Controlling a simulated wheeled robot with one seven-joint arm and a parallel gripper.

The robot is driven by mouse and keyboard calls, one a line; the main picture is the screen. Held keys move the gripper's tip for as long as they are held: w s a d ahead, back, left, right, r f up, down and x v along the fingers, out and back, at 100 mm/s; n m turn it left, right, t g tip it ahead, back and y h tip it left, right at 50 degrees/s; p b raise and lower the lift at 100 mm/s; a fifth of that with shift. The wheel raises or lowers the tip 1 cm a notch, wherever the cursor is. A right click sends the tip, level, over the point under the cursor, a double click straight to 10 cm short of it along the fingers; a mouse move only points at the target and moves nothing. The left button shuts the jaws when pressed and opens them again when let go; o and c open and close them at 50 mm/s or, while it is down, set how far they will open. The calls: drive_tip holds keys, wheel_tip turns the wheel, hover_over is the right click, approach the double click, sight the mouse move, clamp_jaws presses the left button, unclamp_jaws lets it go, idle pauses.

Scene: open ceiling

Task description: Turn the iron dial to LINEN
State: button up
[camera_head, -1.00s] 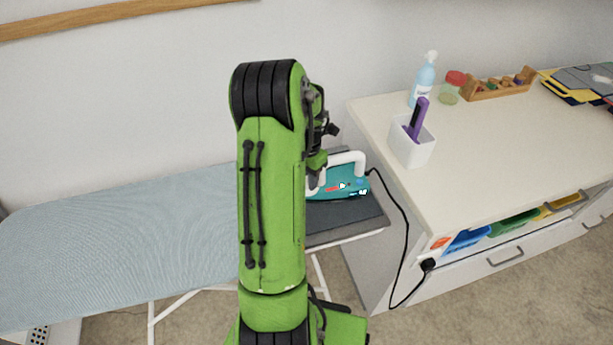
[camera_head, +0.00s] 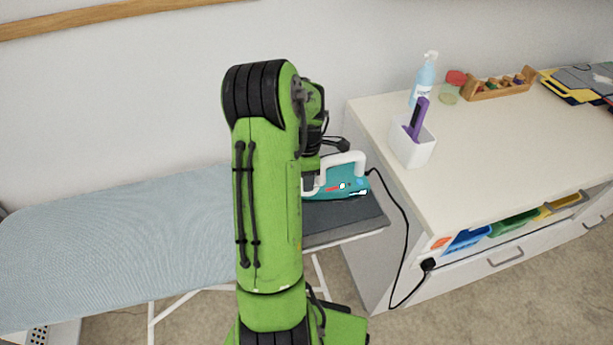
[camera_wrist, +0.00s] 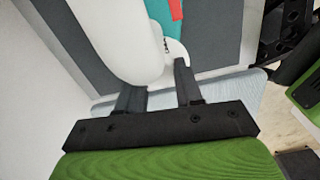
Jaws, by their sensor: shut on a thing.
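The teal iron (camera_head: 345,188) with a white handle (camera_head: 343,158) sits on the dark grey pad (camera_head: 345,218) at the right end of the ironing board. In the wrist view its white handle (camera_wrist: 112,38) fills the upper left, with a strip of teal body (camera_wrist: 163,14) beside it. My gripper (camera_wrist: 156,78) is at the left end of the iron, its two dark fingers apart and shut on a white rounded part (camera_wrist: 174,50) by the handle, which looks like the dial. The dial's markings and pointer are hidden. In the head view my arm covers the iron's left end.
The pale blue ironing board (camera_head: 120,240) extends left. A white cabinet (camera_head: 480,150) stands right, carrying a white holder (camera_head: 412,146) with a purple-handled tool and a spray bottle (camera_head: 424,78). The wall is behind.

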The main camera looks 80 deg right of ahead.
drive_tip(key=shift+m, duration=2)
drive_tip(key=o, duration=1.1)
drive_tip(key=shift+c, duration=0.2)
wheel_tip(320, 180, up, 16)
drive_tip(key=p, duration=0.3)
drive_tip(key=shift+p, duration=0.35)
drive_tip(key=shift+f, duration=0.1)
